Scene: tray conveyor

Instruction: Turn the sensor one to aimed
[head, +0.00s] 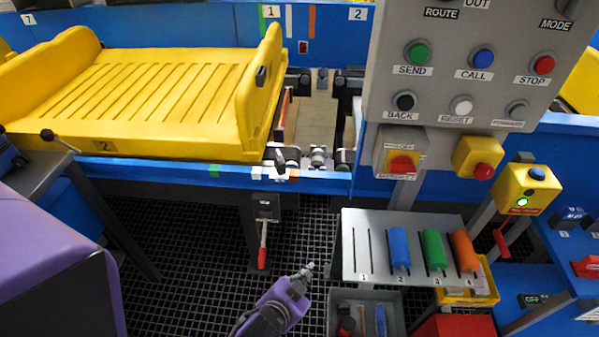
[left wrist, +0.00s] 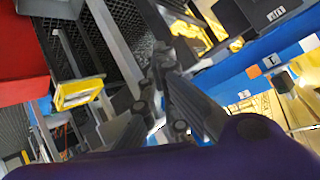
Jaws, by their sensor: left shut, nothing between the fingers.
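No part in view carries a readable sensor name, so I cannot tell which one is sensor one. A small dark fitting (head: 279,160) and a silver fitting (head: 318,156) stand on the front blue rail at the conveyor gap, right of the yellow tray (head: 150,140). Their aim is too small to read. My left gripper (head: 309,268) is shut and empty, over the dark floor grating below the rail, apart from both fittings. In the left wrist view its fingers (left wrist: 162,66) are close together, with nothing held. My right gripper is out of view.
A grey button panel (head: 440,78) stands at the right. Below it is a grey slotted rack (head: 368,265) with blue, green and orange cylinders, above a grey bin (head: 375,296). A red-handled lever (head: 263,240) hangs below the rail, near my gripper.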

